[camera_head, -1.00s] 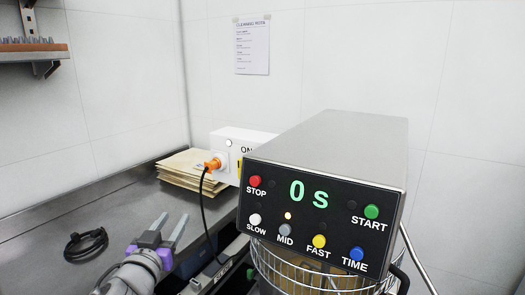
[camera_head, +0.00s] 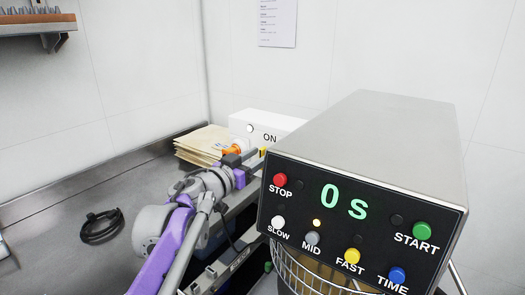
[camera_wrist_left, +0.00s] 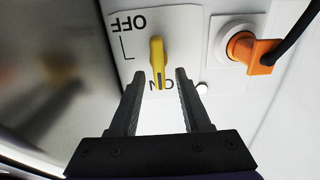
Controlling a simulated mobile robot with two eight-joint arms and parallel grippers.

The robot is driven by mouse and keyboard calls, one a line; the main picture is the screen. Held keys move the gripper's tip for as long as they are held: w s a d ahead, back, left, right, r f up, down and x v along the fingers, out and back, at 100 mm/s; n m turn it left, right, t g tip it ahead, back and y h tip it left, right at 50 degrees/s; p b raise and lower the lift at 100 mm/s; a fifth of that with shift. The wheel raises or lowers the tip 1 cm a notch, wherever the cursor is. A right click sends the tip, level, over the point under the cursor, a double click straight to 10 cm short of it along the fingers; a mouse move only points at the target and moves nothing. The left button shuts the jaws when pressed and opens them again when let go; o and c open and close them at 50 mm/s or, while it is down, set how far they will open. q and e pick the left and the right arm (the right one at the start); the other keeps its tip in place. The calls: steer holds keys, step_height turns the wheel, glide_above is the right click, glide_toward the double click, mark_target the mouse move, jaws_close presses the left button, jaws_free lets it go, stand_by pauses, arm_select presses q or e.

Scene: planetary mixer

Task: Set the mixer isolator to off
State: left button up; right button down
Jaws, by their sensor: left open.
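The mixer isolator is a white box (camera_head: 285,122) on the back wall, with "ON" printed on it and a round white spot beside the word. In the left wrist view its plate (camera_wrist_left: 185,22) appears upside down, with OFF at upper left and ON at the bottom. The yellow isolator handle (camera_wrist_left: 156,60) has its dark-marked end at ON. My left gripper (camera_head: 254,157) is at the box front, partly hidden by the mixer head in the head view. In the left wrist view its open fingers (camera_wrist_left: 158,78) lie either side of the handle's lower end, with gaps showing.
An orange plug (camera_head: 233,149) with a black cable sits beside the handle. The steel mixer head (camera_head: 375,130), with its button panel, stands close on the right. Envelopes (camera_head: 203,146) lie behind my arm. A coiled black cable (camera_head: 101,227) lies on the bench.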

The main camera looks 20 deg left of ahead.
arm_select(q)
steer(key=shift+x, duration=0.95)
jaws_close()
